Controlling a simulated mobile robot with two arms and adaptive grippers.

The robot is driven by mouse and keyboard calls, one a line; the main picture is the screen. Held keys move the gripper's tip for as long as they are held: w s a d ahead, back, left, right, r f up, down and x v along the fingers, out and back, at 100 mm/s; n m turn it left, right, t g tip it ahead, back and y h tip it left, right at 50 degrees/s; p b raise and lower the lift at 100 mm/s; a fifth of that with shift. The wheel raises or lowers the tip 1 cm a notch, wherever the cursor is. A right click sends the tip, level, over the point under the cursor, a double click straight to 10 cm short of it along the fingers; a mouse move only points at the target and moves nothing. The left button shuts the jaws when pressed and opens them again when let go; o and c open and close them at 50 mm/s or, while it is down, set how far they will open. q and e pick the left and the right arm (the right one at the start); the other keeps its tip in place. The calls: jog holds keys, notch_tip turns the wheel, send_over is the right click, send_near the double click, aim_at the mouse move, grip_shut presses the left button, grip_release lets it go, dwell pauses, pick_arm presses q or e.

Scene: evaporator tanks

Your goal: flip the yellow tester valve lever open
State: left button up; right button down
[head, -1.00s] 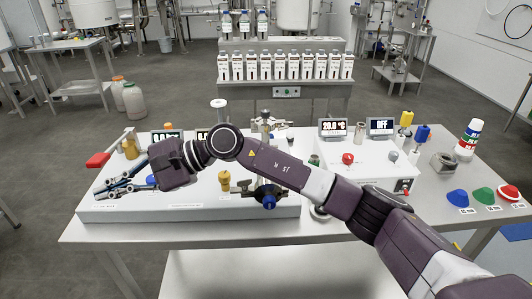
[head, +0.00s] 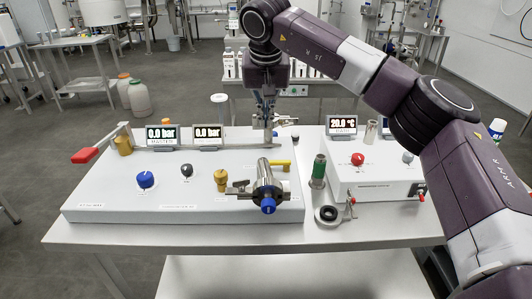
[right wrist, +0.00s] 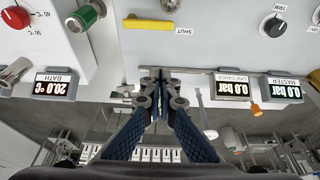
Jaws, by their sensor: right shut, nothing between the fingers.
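The yellow tester valve lever (head: 282,162) is a short flat bar near the right end of the white panel, partly behind a metal cylinder. In the right wrist view the yellow lever (right wrist: 149,27) lies beside a label reading SHUT. My right gripper (head: 266,112) hangs pointing down near the panel's back edge, behind the lever and apart from it. In the right wrist view my right gripper's blue fingers (right wrist: 158,78) are shut together with nothing between them. My left gripper is not in view.
The metal cylinder with a blue knob (head: 267,190) stands in front of the lever. Two displays (head: 160,138) reading 0.0 bar stand at the panel's back left. A red-handled lever (head: 86,155) sticks out left. A white bath box (head: 375,178) stands to the right.

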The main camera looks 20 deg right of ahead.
jog(key=p+x, duration=0.1)
jog(key=x, duration=0.9)
jog(key=shift+a, duration=0.1)
jog(key=shift+s+a+p, duration=0.25)
jog(key=shift+s+p, duration=0.05)
jog(key=shift+s, duration=0.55)
jog(key=shift+s+a+p, duration=0.25)
jog(key=shift+s+p, duration=0.05)
jog(key=shift+s, duration=0.75)
jog(key=shift+s+a, duration=0.1)
jog(key=shift+s, duration=0.05)
